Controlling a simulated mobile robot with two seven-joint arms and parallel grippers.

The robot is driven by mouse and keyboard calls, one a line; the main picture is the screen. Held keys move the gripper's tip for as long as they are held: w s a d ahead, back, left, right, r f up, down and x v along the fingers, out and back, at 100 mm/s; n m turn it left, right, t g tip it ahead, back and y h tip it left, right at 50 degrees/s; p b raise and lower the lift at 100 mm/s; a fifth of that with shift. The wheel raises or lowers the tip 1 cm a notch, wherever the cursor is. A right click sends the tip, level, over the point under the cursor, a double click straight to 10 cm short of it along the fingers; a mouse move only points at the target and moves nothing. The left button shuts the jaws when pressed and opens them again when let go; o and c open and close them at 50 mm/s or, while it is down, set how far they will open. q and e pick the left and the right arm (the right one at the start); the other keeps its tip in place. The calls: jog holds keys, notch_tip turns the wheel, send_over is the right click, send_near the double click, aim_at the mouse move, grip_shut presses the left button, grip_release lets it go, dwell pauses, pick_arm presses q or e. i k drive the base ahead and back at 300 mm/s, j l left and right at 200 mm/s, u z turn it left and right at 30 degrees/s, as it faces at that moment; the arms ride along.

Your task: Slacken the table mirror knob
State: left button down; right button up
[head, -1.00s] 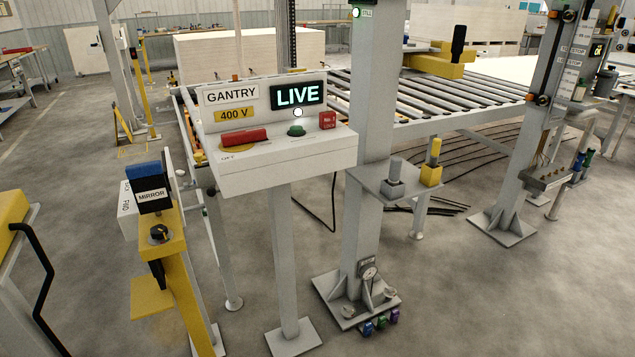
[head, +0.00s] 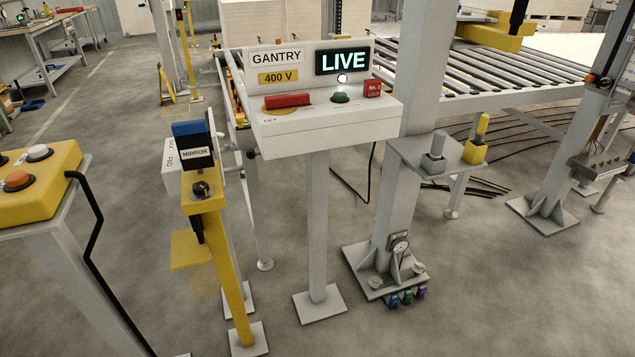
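The mirror knob (head: 202,190) is a small dark round knob on top of a yellow post (head: 228,265), left of centre in the head view. Behind it stands a dark block with a blue top and a white label reading MIRROR (head: 195,153). Whether the knob is tight or slack cannot be told. Neither of my grippers shows in the head view.
A white gantry console (head: 325,130) reading LIVE and 400 V stands right of the post. A yellow button box (head: 38,170) with a bent black bar is at the left. A grey column (head: 402,200) and roller table (head: 500,75) are further right. Bare floor lies in front.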

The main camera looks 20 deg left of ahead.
aim_at(200, 189)
jog(key=j+u, duration=0.15)
jog(key=u, duration=1.1)
